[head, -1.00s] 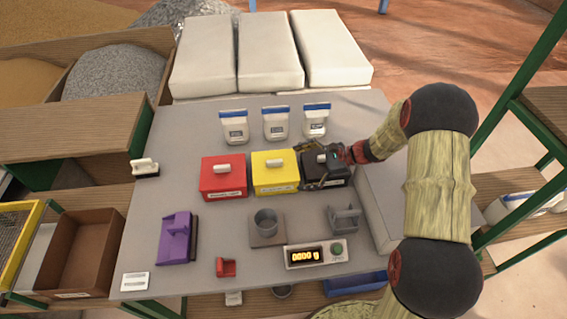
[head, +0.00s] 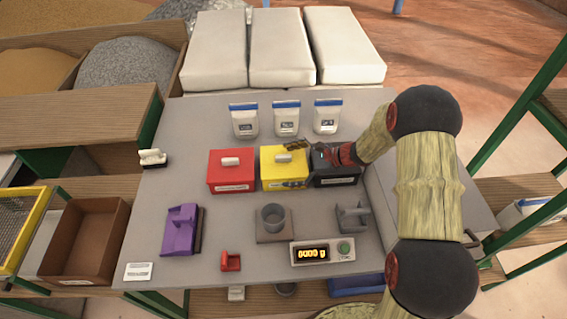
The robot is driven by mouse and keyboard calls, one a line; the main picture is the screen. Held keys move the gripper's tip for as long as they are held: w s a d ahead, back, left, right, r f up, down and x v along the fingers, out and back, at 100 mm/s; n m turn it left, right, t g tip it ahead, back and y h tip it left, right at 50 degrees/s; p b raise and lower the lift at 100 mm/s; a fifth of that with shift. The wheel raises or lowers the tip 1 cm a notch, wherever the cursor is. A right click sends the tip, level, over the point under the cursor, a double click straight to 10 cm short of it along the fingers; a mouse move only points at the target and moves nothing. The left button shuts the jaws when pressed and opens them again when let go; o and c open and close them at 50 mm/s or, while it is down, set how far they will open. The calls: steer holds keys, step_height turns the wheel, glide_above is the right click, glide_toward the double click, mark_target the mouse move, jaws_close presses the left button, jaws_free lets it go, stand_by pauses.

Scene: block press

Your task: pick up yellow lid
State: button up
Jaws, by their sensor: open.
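The yellow lid (head: 272,158) with its white handle (head: 283,158) sits on the yellow box (head: 284,183) in the middle of the table. My gripper (head: 290,145) is open and empty, just above and behind the right part of the yellow lid. I cannot tell whether a finger touches the handle. My wrist partly covers the black box (head: 335,178) to the right.
A red lidded box (head: 231,184) stands close on the left. Several white bags with blue tops (head: 286,122) stand behind.

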steer(key=shift+c, duration=0.2)
steer(key=shift+r, duration=0.1)
steer(key=c, duration=1.4)
